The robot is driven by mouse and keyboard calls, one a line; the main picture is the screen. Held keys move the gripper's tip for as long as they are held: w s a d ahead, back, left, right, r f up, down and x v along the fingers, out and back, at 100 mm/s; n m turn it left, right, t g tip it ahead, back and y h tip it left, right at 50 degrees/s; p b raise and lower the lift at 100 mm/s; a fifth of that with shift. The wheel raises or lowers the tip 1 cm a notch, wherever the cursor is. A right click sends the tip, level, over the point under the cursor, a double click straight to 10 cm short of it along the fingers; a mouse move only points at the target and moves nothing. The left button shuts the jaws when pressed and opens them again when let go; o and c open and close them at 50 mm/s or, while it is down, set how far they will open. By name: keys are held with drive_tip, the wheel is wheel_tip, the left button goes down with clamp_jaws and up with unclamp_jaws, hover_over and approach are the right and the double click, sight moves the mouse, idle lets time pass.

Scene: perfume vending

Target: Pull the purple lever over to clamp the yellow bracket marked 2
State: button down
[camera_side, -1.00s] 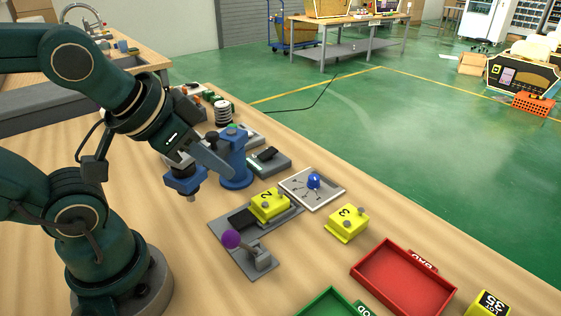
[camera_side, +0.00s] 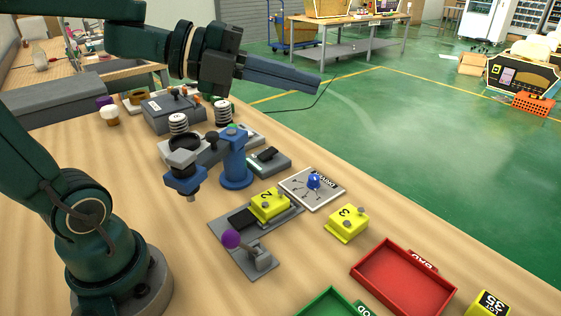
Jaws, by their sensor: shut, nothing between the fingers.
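The purple lever (camera_side: 231,239) has a round purple knob on a short grey arm, at the near left part of a grey fixture plate (camera_side: 226,224). The yellow bracket marked 2 (camera_side: 269,205) sits on that plate, behind and to the right of the knob. My gripper (camera_side: 318,84) is raised high above the far part of the table, well away from the lever. It points to the right, with its fingers shut and nothing between them.
A yellow bracket marked 3 (camera_side: 347,223) stands to the right. A red tray (camera_side: 404,279) and a green tray (camera_side: 335,303) lie at the front right.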

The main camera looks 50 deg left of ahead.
drive_tip(key=s+a+f+m+g+y, duration=0.1)
drive_tip(key=s+a+f+m+g, duration=0.1)
drive_tip(key=s+a+f+g, duration=1)
drive_tip(key=s, duration=0.3)
drive_tip(key=shift+s+a+f+g, duration=0.25)
drive_tip(key=shift+s+a+g, duration=0.05)
drive_tip(key=shift+s+a, duration=0.1)
approach(243, 246)
drive_tip(key=shift+s+d+f, duration=0.3)
drive_tip(key=shift+s+f, duration=0.25)
drive_tip(key=shift+f, duration=0.1)
drive_tip(key=shift+s+d+f, duration=0.25)
drive_tip(key=shift+s+f, duration=0.35)
drive_tip(key=shift+f, duration=0.05)
drive_tip(key=shift+s+d+f, duration=0.3)
drive_tip(key=shift+s+f, duration=0.25)
drive_tip(key=shift+f, duration=0.1)
drive_tip(key=shift+w, duration=0.1)
